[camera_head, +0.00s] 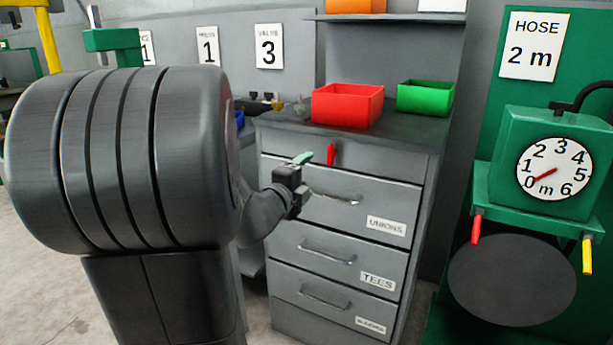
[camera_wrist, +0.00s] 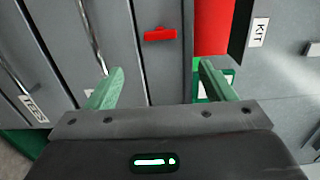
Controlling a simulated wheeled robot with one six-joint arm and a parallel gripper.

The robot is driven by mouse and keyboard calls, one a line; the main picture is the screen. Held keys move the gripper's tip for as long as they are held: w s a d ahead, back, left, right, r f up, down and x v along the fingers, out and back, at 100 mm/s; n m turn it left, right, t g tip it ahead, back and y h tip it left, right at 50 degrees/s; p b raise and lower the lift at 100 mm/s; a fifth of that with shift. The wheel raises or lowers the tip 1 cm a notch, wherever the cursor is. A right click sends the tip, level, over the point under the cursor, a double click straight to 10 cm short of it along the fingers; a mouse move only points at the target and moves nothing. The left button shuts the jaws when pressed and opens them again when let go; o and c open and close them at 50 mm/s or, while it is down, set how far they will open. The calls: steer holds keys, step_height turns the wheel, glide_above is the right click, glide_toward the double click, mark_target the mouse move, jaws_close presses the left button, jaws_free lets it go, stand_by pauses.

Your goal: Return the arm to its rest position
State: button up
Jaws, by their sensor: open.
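My arm fills the left of the head view, a large dark grey body reaching toward the drawer cabinet (camera_head: 375,265). My gripper (camera_head: 303,159) is in front of the cabinet's upper part, with a green fingertip showing. In the wrist view my gripper (camera_wrist: 160,82) has its two green fingers wide apart with nothing between them. A small red tab (camera_wrist: 160,35) lies beyond the fingers on the grey cabinet front. The same red tab (camera_head: 331,154) shows just right of my gripper in the head view. I cannot tell the exact gap between them.
A red bin (camera_head: 347,106) and a green bin (camera_head: 425,98) stand on the cabinet top. Drawers labelled UNIONS (camera_head: 387,226) and TEES (camera_head: 377,281) appear shut. A green hose station with a dial (camera_head: 554,169) stands at the right. Bare floor (camera_head: 65,315) shows lower left.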

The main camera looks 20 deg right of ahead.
mark_target(330, 156)
steer(key=b+x, duration=0.1)
steer(key=x, duration=1.3)
steer(key=shift+b, duration=0.3)
steer(key=shift+a, duration=0.1)
